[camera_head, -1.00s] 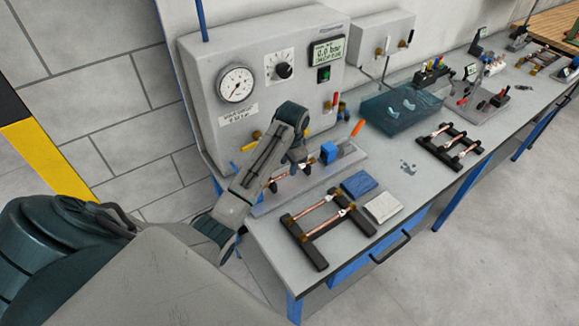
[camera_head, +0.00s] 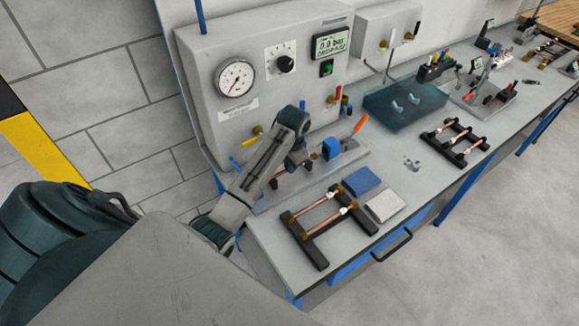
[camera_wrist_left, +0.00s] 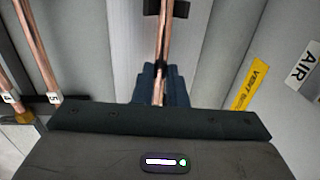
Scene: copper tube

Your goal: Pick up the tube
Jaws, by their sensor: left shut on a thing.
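A copper tube (camera_wrist_left: 165,35) runs up and away through the middle of the left wrist view. My left gripper (camera_wrist_left: 159,82) is shut on its near part, with dark fingers on both sides. The tube's far part meets a dark bracket (camera_wrist_left: 166,8); I cannot tell whether it rests in it. In the head view my left gripper (camera_head: 293,163) points down over the grey fixture base (camera_head: 268,200) in front of the test panel, and the arm hides most of the held tube. My right gripper is not in view.
Two more copper tubes (camera_head: 318,213) lie on a black rack (camera_head: 312,252) at the bench's near end. Beside it are a blue cloth (camera_head: 361,181) and a pale pad (camera_head: 385,206). The grey test panel (camera_head: 215,75) stands close behind my arm. A blue clamp (camera_head: 331,148) is right of the gripper.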

